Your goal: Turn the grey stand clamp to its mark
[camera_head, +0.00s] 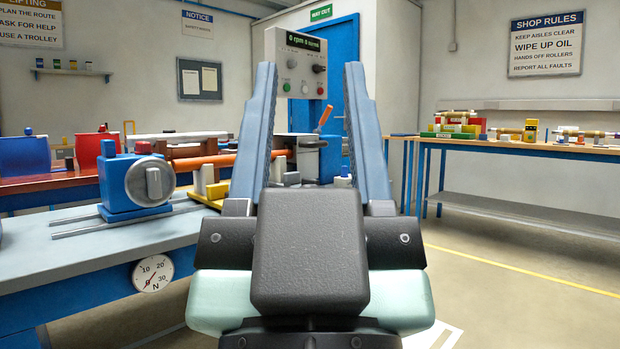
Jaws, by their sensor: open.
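A blue stand (125,190) sits on rails on the bench at the left. A round grey knob (150,182) with an upright raised grip bar is on its front face; it looks like the grey stand clamp. I cannot make out its mark from here. My gripper (310,68) is in the middle of the view, to the right of the blue stand and apart from it. Its two long blue-grey fingers are spread wide, with nothing held between them. The fingers and gripper body hide part of the bench and machine behind.
A white dial gauge (153,273) hangs on the bench's front edge. An orange-red roller (215,160) and an orange-handled lever (325,117) lie behind. A control box (296,64) stands beyond. A second bench (530,146) is at right, with open floor (500,290) before it.

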